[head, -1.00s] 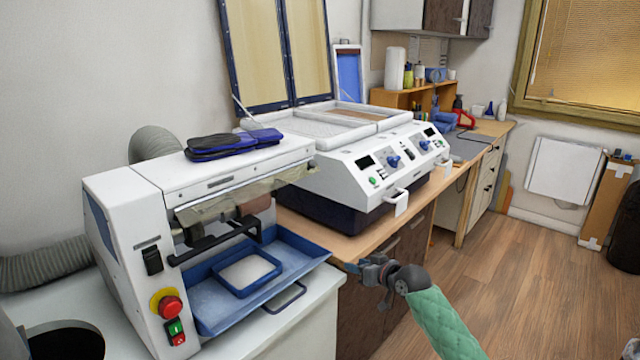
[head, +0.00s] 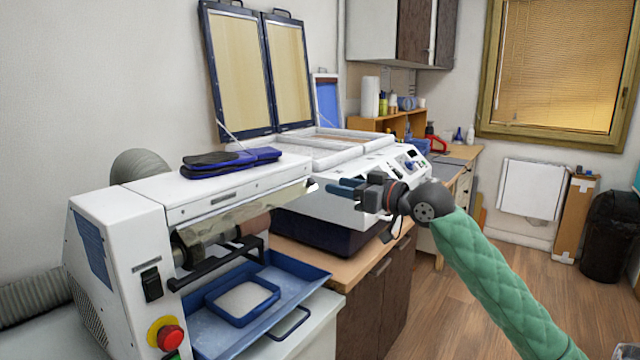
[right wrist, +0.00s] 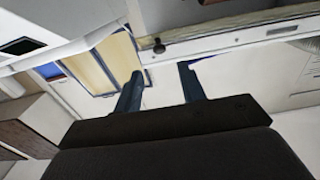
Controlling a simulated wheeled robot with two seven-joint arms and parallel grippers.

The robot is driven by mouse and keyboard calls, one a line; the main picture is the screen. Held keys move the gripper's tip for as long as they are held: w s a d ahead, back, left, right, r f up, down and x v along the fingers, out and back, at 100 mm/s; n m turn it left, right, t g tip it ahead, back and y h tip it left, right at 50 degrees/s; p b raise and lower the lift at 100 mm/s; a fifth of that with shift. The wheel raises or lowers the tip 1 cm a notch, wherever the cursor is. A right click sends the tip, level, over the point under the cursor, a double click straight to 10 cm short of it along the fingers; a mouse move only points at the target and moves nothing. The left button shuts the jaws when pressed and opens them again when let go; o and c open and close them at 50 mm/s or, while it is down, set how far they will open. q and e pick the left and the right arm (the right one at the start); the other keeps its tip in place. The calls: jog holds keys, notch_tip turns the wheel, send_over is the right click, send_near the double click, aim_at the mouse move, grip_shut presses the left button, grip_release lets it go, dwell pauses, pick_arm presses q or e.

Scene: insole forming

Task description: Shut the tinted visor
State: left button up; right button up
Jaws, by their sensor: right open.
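The tinted visor (head: 225,222) is a yellowish see-through sheet on the front of the white grinding machine (head: 110,250). It sticks out from under the machine's top edge, raised above the dark roller and black bar. My right gripper (head: 338,188) is open and empty, to the right of the visor's right end and apart from it in the head view. My left gripper is not in view.
A blue tray (head: 300,275) with a smaller blue bin (head: 242,302) sits below the visor. A blue-black item (head: 230,162) lies on the machine's top. A white press (head: 345,165) with raised framed lids (head: 262,75) stands behind my right gripper. Open floor lies to the right.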

aim_at(313, 180)
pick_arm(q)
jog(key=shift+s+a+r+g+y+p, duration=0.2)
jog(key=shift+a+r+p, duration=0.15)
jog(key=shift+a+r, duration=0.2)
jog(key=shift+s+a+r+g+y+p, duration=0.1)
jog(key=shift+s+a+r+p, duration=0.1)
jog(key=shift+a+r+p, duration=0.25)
pick_arm(e)
jog(key=shift+x, duration=3.3)
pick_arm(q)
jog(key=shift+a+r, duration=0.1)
pick_arm(e)
jog(key=shift+f, duration=0.1)
grip_shut()
